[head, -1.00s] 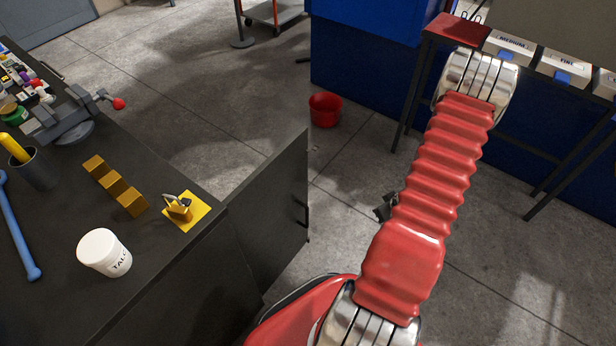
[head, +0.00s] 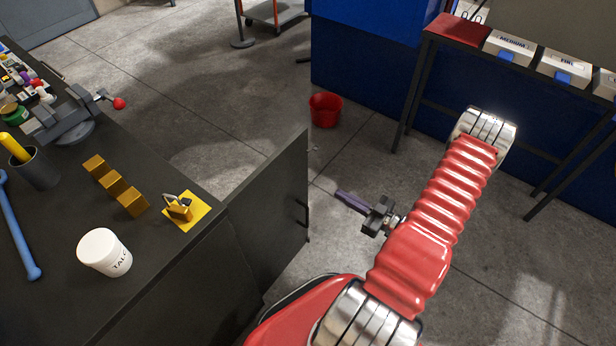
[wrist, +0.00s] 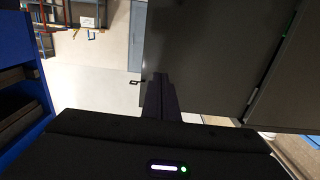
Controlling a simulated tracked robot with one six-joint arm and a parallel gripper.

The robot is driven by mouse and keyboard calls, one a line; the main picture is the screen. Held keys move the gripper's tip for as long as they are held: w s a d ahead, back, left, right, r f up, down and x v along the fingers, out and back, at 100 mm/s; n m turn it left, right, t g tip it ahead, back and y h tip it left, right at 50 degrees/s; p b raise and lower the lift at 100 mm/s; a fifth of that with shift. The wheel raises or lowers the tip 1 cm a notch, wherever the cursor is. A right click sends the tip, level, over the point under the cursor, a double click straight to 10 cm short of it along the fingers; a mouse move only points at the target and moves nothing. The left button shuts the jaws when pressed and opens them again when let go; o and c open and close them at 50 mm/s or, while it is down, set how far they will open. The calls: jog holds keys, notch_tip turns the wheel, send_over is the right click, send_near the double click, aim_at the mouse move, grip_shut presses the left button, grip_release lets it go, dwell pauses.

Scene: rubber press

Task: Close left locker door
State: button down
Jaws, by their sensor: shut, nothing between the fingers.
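The dark grey locker door (head: 268,205) stands open, swung out from the front of the workbench cabinet, with a dark handle (head: 303,212) near its free edge. My gripper (head: 350,200) is shut and empty. It is in the open floor space just right of the door's free edge, with a visible gap in the head view. In the wrist view the door is a large dark panel (wrist: 200,60), and my gripper's fingers (wrist: 158,95) point toward its left edge. The door's handle (wrist: 135,80) shows just left of them. Whether the fingers touch the door cannot be told.
The black bench top (head: 60,240) holds a white talc tub (head: 104,253), brass blocks (head: 115,186), a padlock on a yellow plate (head: 183,211) and a vise (head: 75,120). A red bucket (head: 325,109) stands on the floor beyond the door. A rack with white boxes (head: 510,48) stands at right.

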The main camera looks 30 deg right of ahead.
aim_at(300, 171)
jog(key=shift+w, duration=0.1)
dwell(0.3)
jog(key=shift+x, duration=6.9)
